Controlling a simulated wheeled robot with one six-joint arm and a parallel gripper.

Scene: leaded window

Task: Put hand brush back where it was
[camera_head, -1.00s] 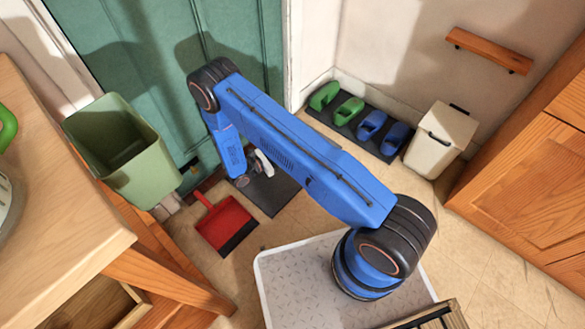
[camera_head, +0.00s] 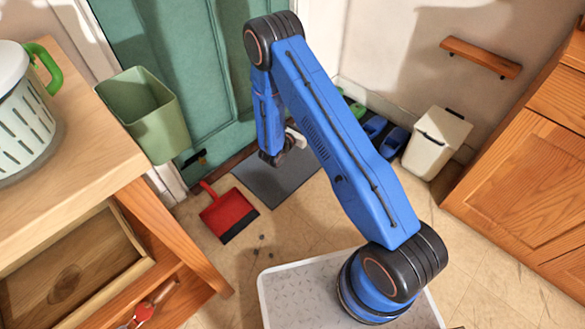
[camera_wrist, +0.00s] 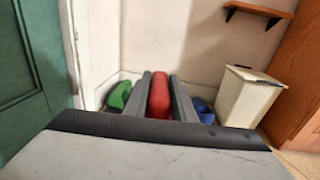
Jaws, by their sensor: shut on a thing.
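My gripper (camera_wrist: 160,82) shows in the wrist view as two grey fingers, shut on a red handle, which I take for the hand brush (camera_wrist: 160,98). The bristles are not visible there. In the head view my wrist hangs low over the dark doormat (camera_head: 268,188), in front of the green door; the fingers and the brush cannot be made out. A red dustpan (camera_head: 226,209) lies on the floor left of the mat, its dark lip toward the lower right.
Dark specks (camera_head: 262,245) lie on the floor below the dustpan. A green bin (camera_head: 158,125) is beside the wooden table (camera_head: 105,150). Blue shoes (camera_head: 393,142) stand by the wall, left of a white bin (camera_head: 436,140). A small wall shelf (camera_head: 480,58) is above.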

